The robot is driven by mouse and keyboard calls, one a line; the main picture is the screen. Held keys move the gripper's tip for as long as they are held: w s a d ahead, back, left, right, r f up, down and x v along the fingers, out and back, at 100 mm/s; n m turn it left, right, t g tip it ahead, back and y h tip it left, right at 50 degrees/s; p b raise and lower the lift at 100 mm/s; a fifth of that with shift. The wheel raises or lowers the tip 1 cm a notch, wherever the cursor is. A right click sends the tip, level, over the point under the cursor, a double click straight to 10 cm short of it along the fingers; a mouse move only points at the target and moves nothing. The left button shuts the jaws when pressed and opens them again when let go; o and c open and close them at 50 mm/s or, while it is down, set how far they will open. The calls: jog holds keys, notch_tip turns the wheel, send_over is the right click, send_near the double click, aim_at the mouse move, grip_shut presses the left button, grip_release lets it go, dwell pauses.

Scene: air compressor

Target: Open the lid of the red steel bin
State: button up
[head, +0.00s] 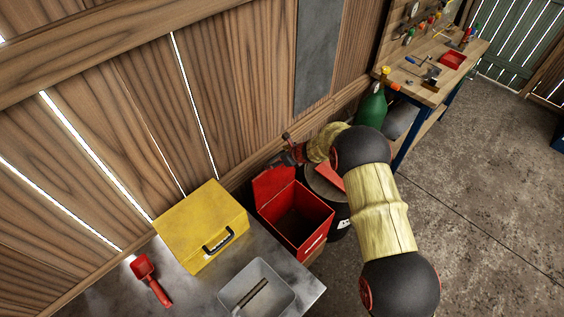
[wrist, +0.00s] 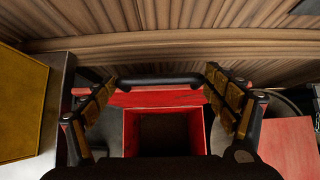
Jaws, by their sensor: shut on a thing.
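The red steel bin (head: 312,228) stands beside the metal table in the head view, with its dark inside showing. Its lid (head: 270,184) is raised, standing roughly upright at the wall side. In the wrist view the bin (wrist: 131,133) is open below the lid (wrist: 160,98), seen nearly edge-on. A dark handle (wrist: 160,80) runs along the lid. My gripper (wrist: 160,83) has its yellow-padded fingers at the two ends of the handle, shut on it. In the head view my gripper (head: 290,155) is at the lid's top edge; its fingertips are hard to make out.
A dark drum (head: 342,222) stands close right of the bin, partly behind my arm. The plank wall is close behind. Open floor lies right.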

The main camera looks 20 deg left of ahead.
jog(key=shift+w+a+r, duration=0.35)
jog(key=shift+a+r, duration=0.05)
jog(key=shift+a, duration=0.05)
jog(key=o, duration=1.3)
jog(key=shift+o, duration=0.8)
jog(key=shift+s+d+f, duration=0.1)
jog(key=shift+f, duration=0.05)
jog(key=shift+s+d, duration=0.1)
jog(key=v, duration=1.1)
jog(key=shift+d+r, duration=0.2)
jog(key=shift+r, duration=0.05)
